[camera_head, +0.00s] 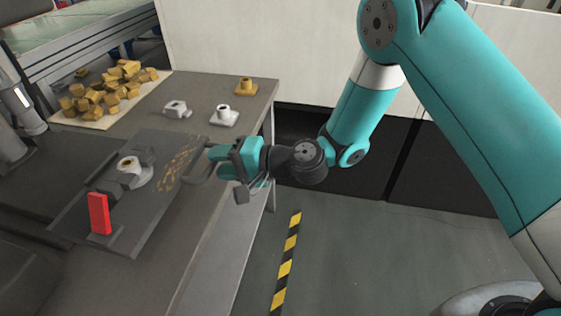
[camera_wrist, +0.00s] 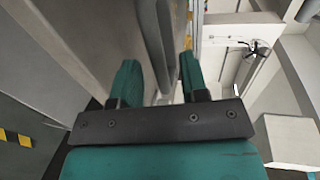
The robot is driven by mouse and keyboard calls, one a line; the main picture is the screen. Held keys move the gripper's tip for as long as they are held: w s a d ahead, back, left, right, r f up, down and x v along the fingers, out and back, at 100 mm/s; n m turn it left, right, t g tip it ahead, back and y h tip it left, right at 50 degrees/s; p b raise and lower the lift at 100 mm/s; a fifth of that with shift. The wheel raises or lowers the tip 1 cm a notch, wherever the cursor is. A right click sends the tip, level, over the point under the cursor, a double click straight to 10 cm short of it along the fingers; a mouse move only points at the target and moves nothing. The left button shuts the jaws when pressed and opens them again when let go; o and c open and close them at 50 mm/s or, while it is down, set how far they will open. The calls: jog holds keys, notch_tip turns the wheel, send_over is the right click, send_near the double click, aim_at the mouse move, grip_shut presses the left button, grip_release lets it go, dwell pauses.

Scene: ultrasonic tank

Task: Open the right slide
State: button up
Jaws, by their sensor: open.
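A dark grey fixture plate (camera_head: 120,218) lies on the workbench, and a dark curved handle (camera_head: 196,176) shows at its right side; I take this side for the right slide. My gripper (camera_head: 214,160) reaches in from the right, level with the handle. Its teal fingers are apart, and the handle passes at or between the fingertips. In the wrist view, the open gripper (camera_wrist: 160,80) has a grey bar (camera_wrist: 154,45) running between its two fingers. I cannot tell whether either finger touches it.
A red block (camera_head: 99,213) and a clamp-like fixture with a pale round part (camera_head: 130,168) stand on the plate. Brass pieces (camera_head: 105,90) lie piled at the back left. Two light grey parts (camera_head: 224,116) and a brass part (camera_head: 246,86) stand behind. Floor right of the bench is clear.

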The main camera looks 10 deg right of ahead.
jog(key=b+v, duration=0.2)
jog(key=v, duration=1.2)
jog(key=shift+s+d, duration=0.1)
jog(key=shift+d, duration=0.05)
jog(key=s+r+n+g+h+p, duration=0.35)
jog(key=s+r+n+g, duration=0.25)
jog(key=s+r+n, duration=0.35)
jog(key=s+d+r+n+t+h+p, duration=0.1)
jog(key=s+d+r+h+p, duration=0.1)
jog(key=s+d+r+h, duration=0.4)
jog(key=shift+s+d+r+h, duration=0.2)
jog(key=shift+s+d+h, duration=0.35)
jog(key=shift+s+d, duration=0.65)
